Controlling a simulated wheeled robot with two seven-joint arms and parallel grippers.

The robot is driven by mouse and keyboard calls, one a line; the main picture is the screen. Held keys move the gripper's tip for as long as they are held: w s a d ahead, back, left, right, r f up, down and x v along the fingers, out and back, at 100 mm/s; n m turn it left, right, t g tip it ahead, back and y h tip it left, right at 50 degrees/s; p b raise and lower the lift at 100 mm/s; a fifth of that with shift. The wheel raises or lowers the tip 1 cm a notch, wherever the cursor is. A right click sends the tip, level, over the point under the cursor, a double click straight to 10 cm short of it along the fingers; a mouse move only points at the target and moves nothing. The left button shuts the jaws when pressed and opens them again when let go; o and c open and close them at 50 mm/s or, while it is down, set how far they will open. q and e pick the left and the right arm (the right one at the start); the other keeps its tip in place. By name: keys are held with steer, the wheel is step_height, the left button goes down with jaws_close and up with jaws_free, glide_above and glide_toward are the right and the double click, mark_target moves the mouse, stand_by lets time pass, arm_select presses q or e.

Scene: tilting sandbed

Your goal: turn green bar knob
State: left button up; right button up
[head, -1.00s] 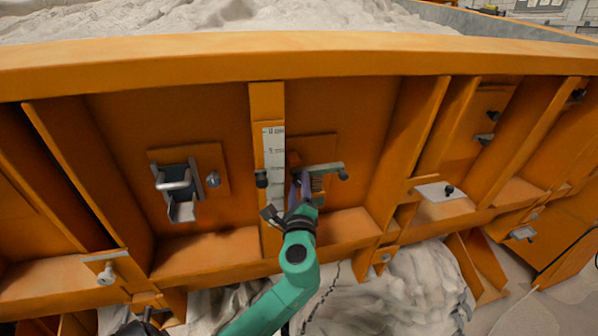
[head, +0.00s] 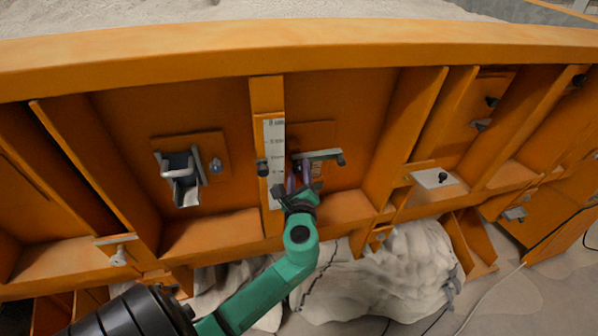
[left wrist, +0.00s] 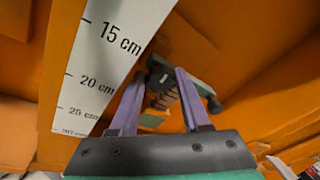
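The green bar knob (head: 321,154) is a pale grey-green bar with dark ends on a small orange plate, just right of the white scale. In the left wrist view the bar (left wrist: 206,88) runs diagonally behind the fingers, with a brown ridged part beside it. My left gripper (head: 298,178) is at the knob from below. In the left wrist view its two purple fingers (left wrist: 160,73) are spread apart, pointing at the knob, with the ridged part between them in the picture. Whether the fingers touch it cannot be told. My right gripper is not in view.
A white centimetre scale (head: 274,150) is on an orange post close to the left finger. A metal latch (head: 181,180) sits on a plate further left. Orange ribs (head: 411,120) and a lower ledge (head: 346,207) frame the bay. Sand lies below the panel.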

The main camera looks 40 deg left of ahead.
arm_select(q)
steer(key=o, duration=0.3)
steer(key=shift+f, duration=0.1)
steer(key=shift+o, duration=0.2)
